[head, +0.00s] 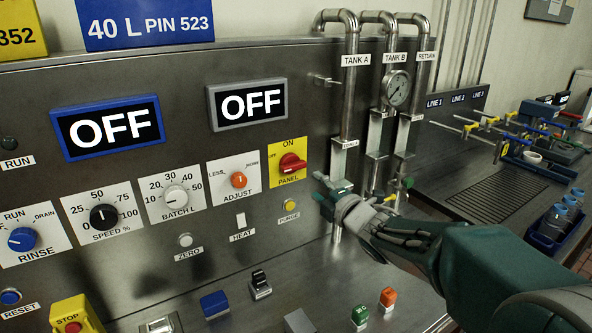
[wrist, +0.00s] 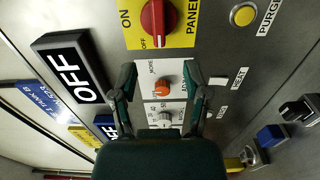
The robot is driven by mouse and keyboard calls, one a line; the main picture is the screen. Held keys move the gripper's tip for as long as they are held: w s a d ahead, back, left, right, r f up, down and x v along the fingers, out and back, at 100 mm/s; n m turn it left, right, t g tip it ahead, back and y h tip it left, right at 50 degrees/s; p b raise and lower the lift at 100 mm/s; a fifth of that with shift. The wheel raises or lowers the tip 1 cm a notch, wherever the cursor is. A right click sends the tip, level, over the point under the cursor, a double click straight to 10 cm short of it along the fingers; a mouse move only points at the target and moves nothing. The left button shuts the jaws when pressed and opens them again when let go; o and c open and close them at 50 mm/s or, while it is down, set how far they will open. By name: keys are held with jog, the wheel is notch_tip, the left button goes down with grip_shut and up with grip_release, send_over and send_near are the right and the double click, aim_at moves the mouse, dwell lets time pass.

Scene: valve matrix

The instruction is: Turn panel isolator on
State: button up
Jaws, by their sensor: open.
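The panel isolator is a red rotary knob (head: 292,163) on a yellow plate marked ON, OFF and PANEL, on the upright steel panel. Its bar lies roughly across the plate, in line with the OFF mark. It also shows at the top of the wrist view (wrist: 158,20). My gripper (head: 350,203) is open and empty, right of and below the knob in the head view, not touching it. In the wrist view its two fingers (wrist: 162,78) are spread, with the orange ADJUST knob (wrist: 166,89) showing between them.
Two displays (head: 107,128) (head: 247,104) read OFF. The orange ADJUST knob (head: 239,180) is left of the isolator; the yellow PURGE button (head: 290,205) is below it. Vertical pipes (head: 350,100) and a gauge (head: 397,88) stand to the right. Several switches sit on the lower ledge.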

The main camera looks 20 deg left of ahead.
aim_at(296, 169)
jog(key=x, duration=0.9)
jog(key=shift+w+a, duration=0.15)
jog(key=shift+w, duration=0.2)
grip_shut()
